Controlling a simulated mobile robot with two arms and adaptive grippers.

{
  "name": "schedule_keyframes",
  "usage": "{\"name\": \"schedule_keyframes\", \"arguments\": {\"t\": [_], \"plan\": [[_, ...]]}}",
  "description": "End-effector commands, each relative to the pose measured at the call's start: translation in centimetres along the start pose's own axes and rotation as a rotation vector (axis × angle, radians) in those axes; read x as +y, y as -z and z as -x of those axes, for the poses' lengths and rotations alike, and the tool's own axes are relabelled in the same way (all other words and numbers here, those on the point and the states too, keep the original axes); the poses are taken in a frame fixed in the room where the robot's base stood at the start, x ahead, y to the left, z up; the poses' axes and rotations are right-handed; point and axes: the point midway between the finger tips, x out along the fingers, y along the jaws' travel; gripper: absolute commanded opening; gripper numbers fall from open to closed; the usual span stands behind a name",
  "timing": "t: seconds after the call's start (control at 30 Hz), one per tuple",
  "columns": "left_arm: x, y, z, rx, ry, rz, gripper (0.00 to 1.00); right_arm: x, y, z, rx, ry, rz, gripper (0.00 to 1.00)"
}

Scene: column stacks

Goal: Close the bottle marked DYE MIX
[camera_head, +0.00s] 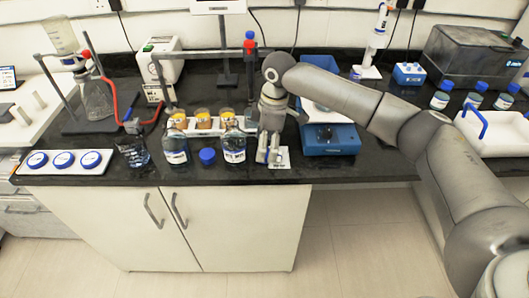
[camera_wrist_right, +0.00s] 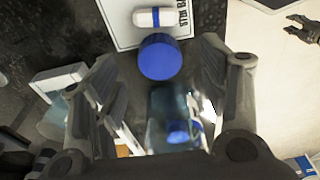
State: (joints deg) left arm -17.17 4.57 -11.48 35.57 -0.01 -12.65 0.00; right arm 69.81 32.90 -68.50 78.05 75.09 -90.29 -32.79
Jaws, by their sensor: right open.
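Two clear bottles with blue-and-white labels stand near the bench's front edge: a left bottle (camera_head: 176,150) and a right bottle (camera_head: 234,148). Their label text is too small to read, so I cannot tell which is DYE MIX. A loose blue cap (camera_head: 207,156) lies between them. My right gripper (camera_head: 268,158) points down just right of the right bottle. In the wrist view it is open, with another blue cap (camera_wrist_right: 160,57) ahead between its fingers and a clear bottle (camera_wrist_right: 172,102) below. What looks like my left gripper (camera_wrist_right: 303,30) shows at the upper right, its jaws unclear.
A white card (camera_head: 279,158) with a white-and-blue stir bar (camera_wrist_right: 155,17) lies by the right gripper. Yellow-topped bottles (camera_head: 203,118) stand behind in a rack. A blue device (camera_head: 329,139) is at right; a white strip with several blue discs (camera_head: 64,161) is at left.

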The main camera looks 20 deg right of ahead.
Motion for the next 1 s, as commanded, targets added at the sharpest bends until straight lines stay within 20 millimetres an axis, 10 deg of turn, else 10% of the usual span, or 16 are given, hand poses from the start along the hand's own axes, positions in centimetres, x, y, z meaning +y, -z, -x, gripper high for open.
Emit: {"name": "schedule_keyframes", "arguments": {"t": [0.57, 0.87, 1.0], "plan": [[0.0, 0.1, 0.5, 0.001, 0.0, 0.0, 0.4, 0.0, 0.0, -2.5, 0.0, -0.001, 0.001, 0.66], [0.0, 0.0, 0.5, 0.0, 0.0, 0.001, 0.4, 0.0, 0.0, -2.5, 0.0, -0.001, 0.001, 0.28], [0.0, 0.0, 0.5, 0.0, 0.0, 0.001, 0.4, 0.0, 0.0, -2.5, 0.0, -0.001, 0.001, 0.27]]}}
